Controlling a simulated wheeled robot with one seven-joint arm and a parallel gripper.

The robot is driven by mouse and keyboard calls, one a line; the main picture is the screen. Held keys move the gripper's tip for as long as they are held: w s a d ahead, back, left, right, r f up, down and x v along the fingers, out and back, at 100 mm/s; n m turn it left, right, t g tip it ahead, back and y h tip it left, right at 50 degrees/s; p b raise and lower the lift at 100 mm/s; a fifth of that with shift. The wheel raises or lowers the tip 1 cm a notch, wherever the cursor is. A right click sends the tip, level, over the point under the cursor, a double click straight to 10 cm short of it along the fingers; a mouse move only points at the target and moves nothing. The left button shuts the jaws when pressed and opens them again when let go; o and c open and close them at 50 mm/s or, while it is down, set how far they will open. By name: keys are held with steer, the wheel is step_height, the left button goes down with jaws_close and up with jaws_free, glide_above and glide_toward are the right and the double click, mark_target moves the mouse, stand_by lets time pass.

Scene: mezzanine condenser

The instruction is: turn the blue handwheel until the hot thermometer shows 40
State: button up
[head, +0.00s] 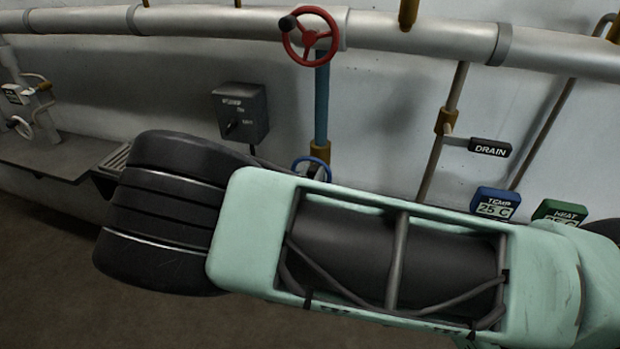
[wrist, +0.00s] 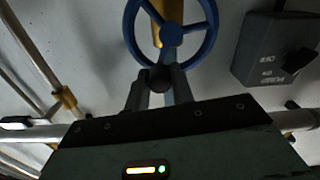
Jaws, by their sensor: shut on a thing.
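The blue handwheel (wrist: 170,36) fills the top of the wrist view, with a dark round knob (wrist: 160,77) at its lower rim. My gripper (wrist: 160,88) is shut on that knob, one finger on each side. In the head view only the top of the blue handwheel (head: 312,160) shows; my arm hides the rest and the gripper. A blue-framed display marked TEMP (head: 495,203) reads 25 C. A green-framed display marked HEAT (head: 559,212) is beside it; my arm covers part of its number.
A red handwheel (head: 310,37) with a dark knob is above on the same vertical pipe. A grey switch box (head: 240,111) is on the wall to the left. A black DRAIN tag (head: 490,148) is right of the pipe. A large pipe (head: 420,32) runs along the wall.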

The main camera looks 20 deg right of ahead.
steer(key=shift+s+d+f+m+b, duration=0.1)
steer(key=shift+s+d+m+b, duration=0.1)
steer(key=shift+m+b, duration=0.45)
steer(key=o, duration=1)
steer(key=b+v, duration=0.4)
steer(key=v, duration=1.3)
steer(key=shift+s+a+b, duration=0.15)
steer(key=shift+b, duration=0.25)
